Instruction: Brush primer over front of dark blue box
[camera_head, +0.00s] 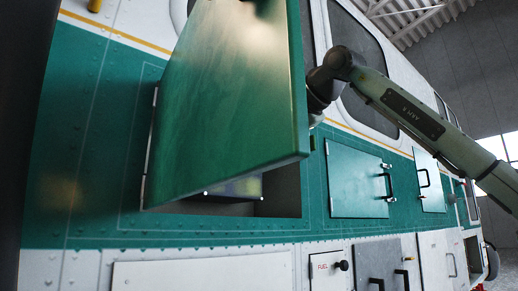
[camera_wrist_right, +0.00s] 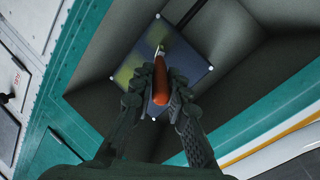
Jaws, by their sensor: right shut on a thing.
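The dark blue box (camera_wrist_right: 188,72) sits inside the open compartment, its front toward the wrist camera, with small white dots at its corners. Yellow-green patches show on its front around the upper and left parts; the right part looks dark blue. My right gripper (camera_wrist_right: 160,88) is shut on a brush with an orange-brown handle (camera_wrist_right: 161,79). The brush tip is at the upper part of the box front; I cannot tell if it touches. In the head view only a lower part of the box (camera_head: 238,188) shows under the open door, which hides my right gripper. My left gripper is not in view.
The large green door (camera_head: 235,105) stands open in front of the compartment (camera_head: 280,190). Closed green hatches (camera_head: 357,182) with handles lie to the right. A white fuel panel (camera_head: 330,270) is below.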

